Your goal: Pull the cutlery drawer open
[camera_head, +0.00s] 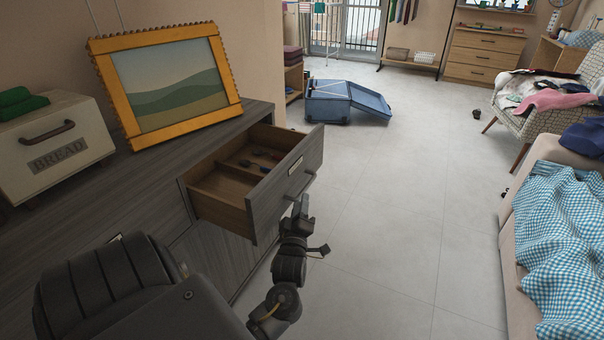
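The cutlery drawer (276,188) is a grey-fronted wooden drawer in the dark grey cabinet (150,190). It stands well out, with its brown inside, a divider and a few small dark items showing. A small pale label and a bar handle (304,183) are on its front. My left gripper (301,207) is at the handle, reaching up from below. Its fingertips overlap the handle in this view, and whether they are closed on it is too small to tell. My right gripper is not in view.
A bread box (56,148) and an orange-framed picture (166,83) stand on the cabinet top. An open blue suitcase (345,101) lies on the floor beyond. A sofa with a checked blanket (565,225) is at right. The floor between is clear.

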